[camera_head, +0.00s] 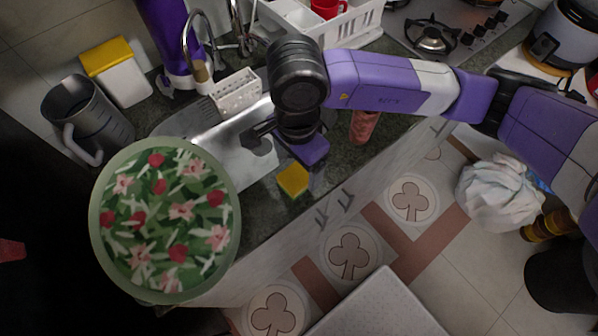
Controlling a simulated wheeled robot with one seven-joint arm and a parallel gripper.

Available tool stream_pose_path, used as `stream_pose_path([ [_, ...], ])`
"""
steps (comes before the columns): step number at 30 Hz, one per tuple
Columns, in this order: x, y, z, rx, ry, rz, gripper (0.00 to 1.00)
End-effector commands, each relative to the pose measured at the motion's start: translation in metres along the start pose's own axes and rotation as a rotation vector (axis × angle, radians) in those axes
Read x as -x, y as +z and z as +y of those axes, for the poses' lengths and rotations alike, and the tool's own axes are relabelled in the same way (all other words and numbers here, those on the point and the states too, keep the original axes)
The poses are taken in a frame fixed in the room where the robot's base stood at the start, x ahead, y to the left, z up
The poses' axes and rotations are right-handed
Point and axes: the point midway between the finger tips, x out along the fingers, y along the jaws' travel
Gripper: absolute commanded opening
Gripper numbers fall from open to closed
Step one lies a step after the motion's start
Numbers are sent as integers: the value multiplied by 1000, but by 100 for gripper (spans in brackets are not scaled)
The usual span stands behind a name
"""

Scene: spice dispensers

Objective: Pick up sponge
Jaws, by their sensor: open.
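The yellow sponge (292,180) lies on the dark counter near its front edge, to the right of the sink. My gripper (280,140) hangs above the counter at the sink's right side, just behind the sponge in the picture. Its jaws are open and it appears empty. My wrist hides part of the jaws, and I cannot tell its exact height above the counter. The gripper looks apart from the sponge.
The metal sink (225,155) has a tap (195,45) behind it. A round floral-patterned object (165,220) fills the left foreground. A reddish cylinder (364,125) stands right of my gripper. A white dish rack (335,27) and stove (435,40) are behind.

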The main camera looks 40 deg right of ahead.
Motion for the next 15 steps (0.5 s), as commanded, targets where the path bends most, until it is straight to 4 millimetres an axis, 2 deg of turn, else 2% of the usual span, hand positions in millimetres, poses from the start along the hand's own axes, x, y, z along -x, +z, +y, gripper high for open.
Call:
stream_pose_path([
  [7,-29,-1,4,-5,3,-2,80],
  [15,-35,-2,3,-2,0,-1,80],
])
